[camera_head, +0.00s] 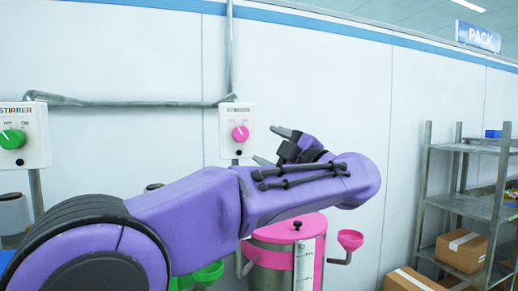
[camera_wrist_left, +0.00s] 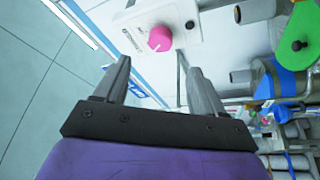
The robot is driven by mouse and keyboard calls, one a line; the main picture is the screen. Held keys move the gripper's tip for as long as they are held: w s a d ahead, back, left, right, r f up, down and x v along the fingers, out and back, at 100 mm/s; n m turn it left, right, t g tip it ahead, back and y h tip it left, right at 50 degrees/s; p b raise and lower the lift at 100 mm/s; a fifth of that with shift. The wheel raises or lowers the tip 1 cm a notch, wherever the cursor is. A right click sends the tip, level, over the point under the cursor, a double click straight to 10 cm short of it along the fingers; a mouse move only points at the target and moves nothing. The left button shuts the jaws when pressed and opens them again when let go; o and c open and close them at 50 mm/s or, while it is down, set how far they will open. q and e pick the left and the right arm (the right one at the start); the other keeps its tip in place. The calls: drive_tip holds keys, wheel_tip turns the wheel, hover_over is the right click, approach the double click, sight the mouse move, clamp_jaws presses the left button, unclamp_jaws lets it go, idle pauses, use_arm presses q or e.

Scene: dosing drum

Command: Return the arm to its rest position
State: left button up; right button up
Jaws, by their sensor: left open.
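My left arm (camera_head: 190,205) is purple and reaches in from the left across the middle of the head view. My left gripper (camera_head: 268,146) is open and empty, beside and a little right of a white control box (camera_head: 237,144) with a pink knob (camera_head: 240,133). In the left wrist view, the two fingers of the gripper (camera_wrist_left: 155,85) stand apart, with the pink knob (camera_wrist_left: 159,39) beyond them and not between the tips. My right gripper is not in view.
A pink-lidded drum (camera_head: 290,229) with a small pink funnel (camera_head: 350,239) stands below my forearm. A second box (camera_head: 22,136) with a green knob is on the wall at left. Metal shelves (camera_head: 470,200) with cardboard boxes (camera_head: 461,250) stand at right.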

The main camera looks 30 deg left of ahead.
use_arm(q)
drive_tip(key=shift+d, duration=0.1)
idle(0.4)
